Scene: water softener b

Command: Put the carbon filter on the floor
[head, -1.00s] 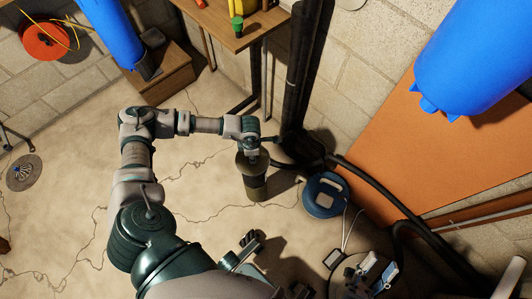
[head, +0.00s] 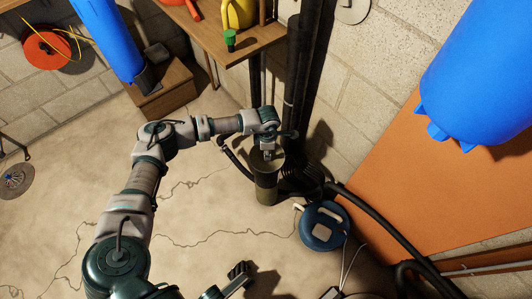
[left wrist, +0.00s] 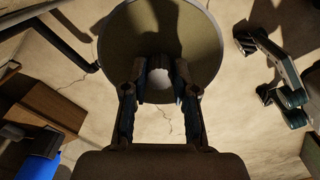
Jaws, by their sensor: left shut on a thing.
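The carbon filter is an upright olive-green cylinder (head: 267,188) in the head view, near the dark pipes at the wall. My left gripper (head: 267,153) is above it and shut on its top. In the left wrist view, the filter's round top (left wrist: 125,35) fills the upper middle. A pale round knob sits between the left gripper's fingers (left wrist: 160,85). I cannot tell whether the filter's base touches the floor (head: 190,215). My right gripper (head: 232,280) is low in the head view, empty, its fingers apart; it also shows in the left wrist view (left wrist: 275,75).
A blue round container (head: 324,228) stands right of the filter. Black hoses (head: 375,218) and dark pipes (head: 298,90) are close behind and beside it. A wooden table (head: 225,40) and a wooden box (head: 165,90) stand at the back. Floor to the left is clear.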

